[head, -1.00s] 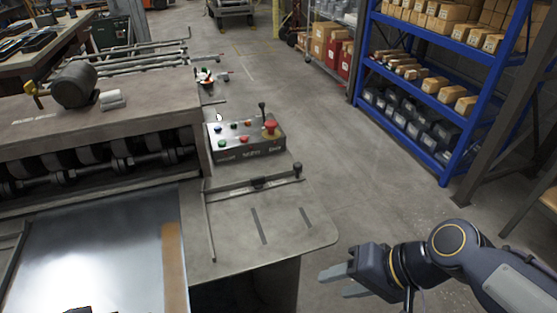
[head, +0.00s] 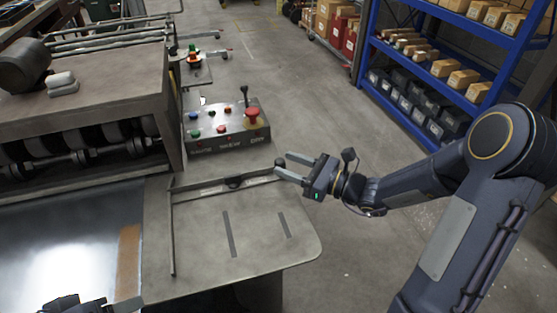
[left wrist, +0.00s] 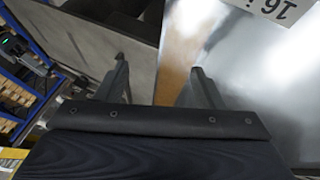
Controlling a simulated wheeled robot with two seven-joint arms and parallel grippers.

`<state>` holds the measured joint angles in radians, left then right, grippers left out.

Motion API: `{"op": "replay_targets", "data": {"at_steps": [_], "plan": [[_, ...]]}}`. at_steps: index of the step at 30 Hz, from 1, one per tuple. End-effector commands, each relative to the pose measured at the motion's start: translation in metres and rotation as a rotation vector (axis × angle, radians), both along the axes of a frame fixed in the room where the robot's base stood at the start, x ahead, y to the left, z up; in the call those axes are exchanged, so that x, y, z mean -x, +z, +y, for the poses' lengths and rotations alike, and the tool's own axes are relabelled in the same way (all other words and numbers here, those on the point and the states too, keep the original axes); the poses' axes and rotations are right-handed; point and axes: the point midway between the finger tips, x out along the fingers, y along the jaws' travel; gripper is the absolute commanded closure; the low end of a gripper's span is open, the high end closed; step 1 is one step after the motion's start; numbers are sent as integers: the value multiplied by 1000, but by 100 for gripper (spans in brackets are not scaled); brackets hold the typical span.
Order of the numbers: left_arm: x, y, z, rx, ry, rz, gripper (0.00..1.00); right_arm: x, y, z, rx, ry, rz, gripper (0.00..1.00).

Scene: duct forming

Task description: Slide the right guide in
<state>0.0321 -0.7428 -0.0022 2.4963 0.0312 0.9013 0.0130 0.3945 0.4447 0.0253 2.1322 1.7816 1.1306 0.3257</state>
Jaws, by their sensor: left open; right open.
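The right guide is a thin dark metal bar (head: 225,184) lying across the machine's side table (head: 200,250), with a small clamp near its middle. A knob at its right end is next to or between my right fingertips. My right gripper (head: 285,167) is open at that end; I cannot tell whether it touches the guide. My left gripper shows in the left wrist view (left wrist: 160,80), open and empty above the table edge and the shiny metal sheet (left wrist: 250,80). In the head view the sheet (head: 60,245) lies at the lower left, and only part of my left gripper shows at the bottom.
A control box (head: 225,127) with coloured buttons, a lever and a red knob stands just behind the guide. The roller machine (head: 90,100) is at left. A blue shelf (head: 445,60) stands at back right. The floor right of the table is clear.

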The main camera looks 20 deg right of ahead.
Motion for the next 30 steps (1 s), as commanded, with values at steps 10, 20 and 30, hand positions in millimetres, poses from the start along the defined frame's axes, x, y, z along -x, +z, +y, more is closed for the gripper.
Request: {"op": "replay_targets", "data": {"at_steps": [10,20,30], "plan": [[0,3,0,0,0,0,38,-20,0,23,1,3,0,55],[0,3,0,0,0,0,38,-20,0,23,2,2,-1,71],[0,3,0,0,0,0,38,-20,0,23,2,2,-1,100]]}}
